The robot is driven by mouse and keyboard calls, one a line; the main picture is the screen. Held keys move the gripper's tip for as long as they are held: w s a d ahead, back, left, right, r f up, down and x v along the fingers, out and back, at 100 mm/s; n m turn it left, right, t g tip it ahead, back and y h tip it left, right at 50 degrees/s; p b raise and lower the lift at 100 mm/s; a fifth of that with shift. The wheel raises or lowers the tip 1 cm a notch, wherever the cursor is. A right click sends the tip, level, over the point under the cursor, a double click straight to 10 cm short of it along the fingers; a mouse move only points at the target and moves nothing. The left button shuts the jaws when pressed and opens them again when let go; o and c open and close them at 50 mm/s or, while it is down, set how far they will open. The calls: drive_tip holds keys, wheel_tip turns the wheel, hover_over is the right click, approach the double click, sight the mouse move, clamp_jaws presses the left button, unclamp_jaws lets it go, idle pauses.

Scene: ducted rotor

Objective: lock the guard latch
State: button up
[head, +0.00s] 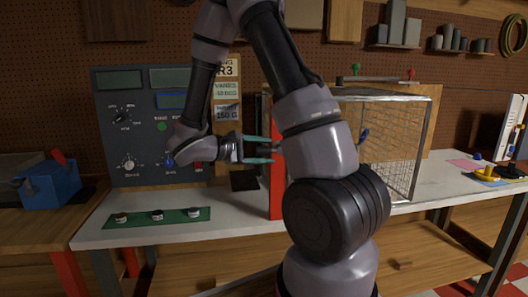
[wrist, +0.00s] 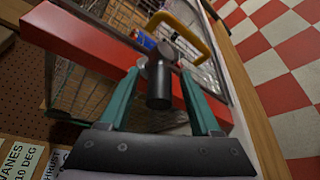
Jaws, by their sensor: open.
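The guard is a wire mesh cage (head: 398,150) on the bench, with a red upright frame bar (head: 277,185) at its left end. In the wrist view the red bar (wrist: 85,42) crosses the picture. A dark cylindrical knob on a grey pivot, seemingly the latch (wrist: 160,88), stands out from this bar. A yellow handle (wrist: 182,22) is beyond it. My gripper (head: 268,150) is open, its teal fingers pointing right at the red bar. In the wrist view my gripper (wrist: 161,78) has a finger on each side of the knob, with gaps visible. My arm hides part of the cage in the head view.
A control panel (head: 140,105) with dials and screens stands left of my gripper. A green strip (head: 178,217) with several small parts lies on the bench front. A blue bin (head: 52,185) is at far left. Yellow and black items (head: 487,173) lie at right.

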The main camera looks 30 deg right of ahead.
clamp_jaws()
idle(1.4)
